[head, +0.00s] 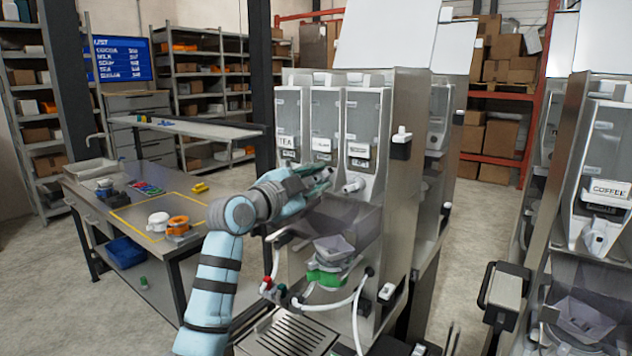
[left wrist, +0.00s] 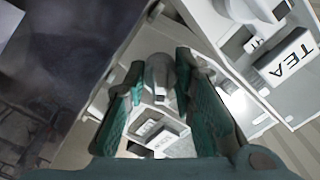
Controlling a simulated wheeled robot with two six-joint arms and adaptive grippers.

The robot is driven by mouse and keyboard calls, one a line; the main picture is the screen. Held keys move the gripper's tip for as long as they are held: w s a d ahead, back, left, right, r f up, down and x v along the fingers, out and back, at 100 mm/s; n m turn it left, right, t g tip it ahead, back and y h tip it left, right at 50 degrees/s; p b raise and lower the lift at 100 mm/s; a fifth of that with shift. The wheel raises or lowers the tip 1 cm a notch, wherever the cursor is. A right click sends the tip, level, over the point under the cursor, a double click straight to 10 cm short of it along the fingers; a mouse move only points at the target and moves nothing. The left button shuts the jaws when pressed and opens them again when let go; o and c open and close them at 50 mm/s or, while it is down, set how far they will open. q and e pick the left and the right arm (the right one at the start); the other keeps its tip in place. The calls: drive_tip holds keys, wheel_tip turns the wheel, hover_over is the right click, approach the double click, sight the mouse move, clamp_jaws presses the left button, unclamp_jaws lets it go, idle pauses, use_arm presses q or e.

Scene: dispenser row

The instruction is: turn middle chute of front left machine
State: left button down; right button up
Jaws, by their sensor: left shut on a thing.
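The front left machine (head: 398,225) stands at the centre of the head view, with a row of three canisters: one labelled TEA (head: 288,154), a middle one (head: 326,115) and a right one (head: 362,118). My left gripper (head: 322,178) is at the front of the middle canister's outlet and hides most of it in the head view. In the left wrist view, the teal fingers are on both sides of the grey-white middle chute (left wrist: 160,76), shut on it. The right canister's chute (head: 352,185) shows free beside my gripper. My right gripper is not in view.
Below the chutes are a clear hopper (head: 335,245), a green part (head: 327,277) and white hoses. Another machine with a COFFEE label (head: 609,188) stands to the right. A workbench (head: 180,225) with small items stands to the left, with open floor around it.

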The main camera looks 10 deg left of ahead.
use_arm(q)
drive_tip(key=m+b, duration=0.1)
drive_tip(key=m, duration=0.6)
drive_tip(key=shift+f, duration=0.15)
drive_tip(key=m+b, duration=0.1)
drive_tip(key=m, duration=0.5)
drive_tip(key=shift+m, duration=0.4)
drive_tip(key=c, duration=1.7)
unclamp_jaws()
drive_tip(key=shift+s, duration=0.1)
drive_tip(key=v, duration=1.1)
drive_tip(key=shift+s+a, duration=0.15)
drive_tip(key=shift+s, duration=0.25)
